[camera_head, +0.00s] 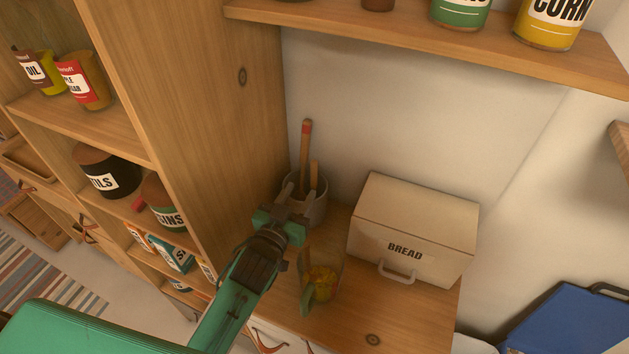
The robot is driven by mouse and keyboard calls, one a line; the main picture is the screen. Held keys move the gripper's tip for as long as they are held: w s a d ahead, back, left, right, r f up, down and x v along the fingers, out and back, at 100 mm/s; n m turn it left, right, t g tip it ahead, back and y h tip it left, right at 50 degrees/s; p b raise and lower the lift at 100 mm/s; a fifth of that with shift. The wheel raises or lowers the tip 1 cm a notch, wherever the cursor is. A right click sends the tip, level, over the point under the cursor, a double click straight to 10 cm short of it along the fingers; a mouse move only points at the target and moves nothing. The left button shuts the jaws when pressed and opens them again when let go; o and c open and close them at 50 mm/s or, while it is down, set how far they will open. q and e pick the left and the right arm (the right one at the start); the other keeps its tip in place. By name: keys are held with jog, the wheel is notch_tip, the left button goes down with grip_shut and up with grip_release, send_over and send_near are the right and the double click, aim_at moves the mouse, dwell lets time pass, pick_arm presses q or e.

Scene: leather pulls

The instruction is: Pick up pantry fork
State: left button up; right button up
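A grey crock (316,208) stands on the wooden counter against the pantry's side wall. A tall wooden handle with a red band (305,150) and a shorter wooden handle (314,174) stick up out of it. I cannot tell which of these, if any, is the pantry fork, as their lower ends are hidden in the crock. My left gripper (287,208) is at the crock's near-left side and covers part of it. Its fingertips are small and partly hidden, so I cannot tell whether they are open or touch anything. My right gripper is not in view.
A glass jug with yellow contents (322,280) stands close to the right of my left gripper. A bread box (415,232) is farther right. A shelf with cans (430,42) hangs above. The tall pantry side (205,110) borders the left.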

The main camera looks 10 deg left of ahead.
aim_at(312, 170)
pick_arm(q)
jog(key=w, duration=0.3)
jog(key=shift+w+d+p, duration=0.2)
jog(key=shift+d+p, duration=0.15)
jog(key=shift+w+d+f, duration=0.1)
jog(key=shift+w+f, duration=0.05)
jog(key=shift+w, duration=0.6)
jog(key=shift+w+r+p, duration=0.25)
jog(key=shift+w+p, duration=0.05)
jog(key=shift+p, duration=0.25)
jog(key=w, duration=0.1)
jog(key=w+p, duration=0.1)
jog(key=w, duration=0.1)
jog(key=shift+w+d+f+p, duration=0.2)
jog(key=shift+d+p, duration=0.1)
jog(key=shift+p, duration=0.1)
jog(key=shift+w+d, duration=0.1)
jog(key=shift+w, duration=0.35)
jog(key=shift+f, duration=0.1)
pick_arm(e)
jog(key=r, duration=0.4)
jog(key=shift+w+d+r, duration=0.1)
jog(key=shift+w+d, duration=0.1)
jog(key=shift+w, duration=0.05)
pick_arm(q)
jog(key=shift+c, duration=0.4)
grip_shut()
